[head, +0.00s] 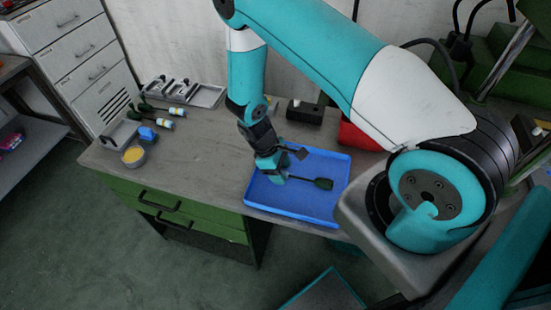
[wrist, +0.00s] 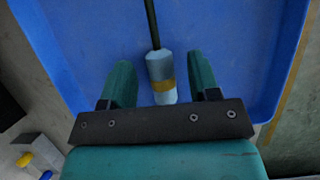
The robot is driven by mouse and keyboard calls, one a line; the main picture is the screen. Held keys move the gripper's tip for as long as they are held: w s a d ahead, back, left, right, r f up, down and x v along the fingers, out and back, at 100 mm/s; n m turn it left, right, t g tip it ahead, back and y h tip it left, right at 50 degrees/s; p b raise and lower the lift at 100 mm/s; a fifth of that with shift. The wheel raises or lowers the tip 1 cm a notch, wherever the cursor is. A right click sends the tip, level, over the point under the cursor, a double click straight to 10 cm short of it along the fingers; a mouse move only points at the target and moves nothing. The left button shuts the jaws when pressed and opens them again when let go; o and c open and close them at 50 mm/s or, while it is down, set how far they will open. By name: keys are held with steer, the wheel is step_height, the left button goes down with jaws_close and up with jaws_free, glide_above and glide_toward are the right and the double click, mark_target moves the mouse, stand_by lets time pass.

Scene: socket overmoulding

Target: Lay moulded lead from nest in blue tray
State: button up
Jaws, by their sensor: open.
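The blue tray (head: 290,210) lies at the table's front right; its floor (wrist: 215,25) fills much of the wrist view. A lead lies in it: its dark green moulded end (head: 323,184) and thin stem show in the head view. In the wrist view, its pale blue end with a yellow band (wrist: 161,75) lies between my gripper's (wrist: 162,68) two fingers, with a visible gap on each side. My gripper (head: 272,174) is open, low over the tray's left part. Another dark flat piece (head: 300,153) shows beside it; I cannot tell what it belongs to.
Two similar leads (head: 163,116) lie at the table's left, near a blue block (head: 148,134) and a yellow-filled bowl (head: 134,156). A grey metal fixture (head: 185,92) and black block (head: 305,111) stand at the back. A red object (head: 358,137) sits behind the tray.

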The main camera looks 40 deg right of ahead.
steer(key=b+v, duration=0.3)
steer(key=v, duration=1.4)
steer(key=shift+a+r, duration=0.1)
steer(key=shift+a, duration=0.05)
steer(key=s+a+r+t+y, duration=0.1)
steer(key=s+a+r+y, duration=0.2)
steer(key=s+r, duration=0.7)
steer(key=s+a+r+t+y, duration=0.2)
steer(key=s+a+r+y, duration=0.2)
steer(key=s+a+r, duration=0.4)
step_height(320, 180, up, 2)
steer(key=shift+s+r+m+t, duration=0.2)
steer(key=shift+s+m+t, duration=0.1)
steer(key=shift+s, duration=0.75)
steer(key=shift+a, duration=0.1)
